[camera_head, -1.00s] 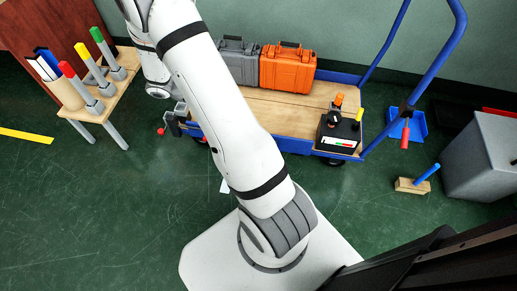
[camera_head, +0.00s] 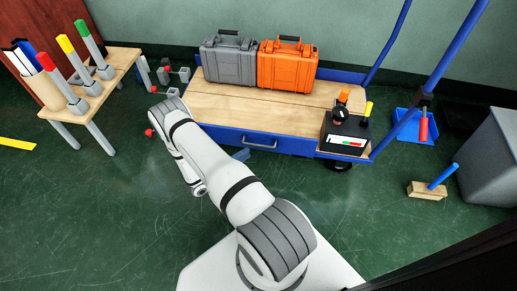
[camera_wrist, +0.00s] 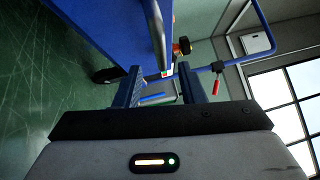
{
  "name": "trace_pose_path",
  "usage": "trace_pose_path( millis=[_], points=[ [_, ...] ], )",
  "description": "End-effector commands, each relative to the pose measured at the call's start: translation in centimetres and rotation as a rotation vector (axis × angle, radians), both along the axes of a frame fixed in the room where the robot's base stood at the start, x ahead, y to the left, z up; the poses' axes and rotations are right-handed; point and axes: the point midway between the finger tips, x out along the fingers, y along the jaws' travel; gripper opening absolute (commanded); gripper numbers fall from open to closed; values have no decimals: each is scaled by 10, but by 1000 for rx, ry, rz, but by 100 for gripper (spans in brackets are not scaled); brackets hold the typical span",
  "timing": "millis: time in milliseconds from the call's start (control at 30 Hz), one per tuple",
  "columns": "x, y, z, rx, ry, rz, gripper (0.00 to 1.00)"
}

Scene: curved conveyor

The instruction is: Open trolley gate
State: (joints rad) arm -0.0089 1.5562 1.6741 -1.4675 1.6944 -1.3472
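The blue trolley (camera_head: 214,137) has a wooden deck (camera_head: 265,105). Its near long side is a blue panel, the likely gate, with a silver pull handle (camera_head: 260,145) at the middle. In the wrist view the trolley's blue side (camera_wrist: 110,25) runs away at the upper left. In the head view, my gripper is mostly hidden by my arm; a blue fingertip shows just below the panel, left of the handle. In the wrist view my gripper (camera_wrist: 161,84) has its fingers apart and nothing visibly held. I cannot tell whether it touches the trolley.
A grey case (camera_head: 228,62) and an orange case (camera_head: 287,67) stand on the deck's back. A black box (camera_head: 344,135) with knobs sits at its right end. A small table (camera_head: 112,75) is left; a wooden block (camera_head: 427,191) lies right on the floor. Green floor in front is clear.

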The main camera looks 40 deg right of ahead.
Motion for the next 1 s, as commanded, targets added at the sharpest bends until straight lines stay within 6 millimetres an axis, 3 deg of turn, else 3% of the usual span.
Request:
trace_pose_path(
  millis=[300, 500, 833, 1000],
  points=[
    [-6, -49, 5, 0, 0, -6, 36],
    [-7, -69, 9, 0, -1, -4, 36],
    [-7, -74, 10, 0, 0, -3, 36],
    [-7, -74, 10, 0, -1, -4, 23]
  ],
)
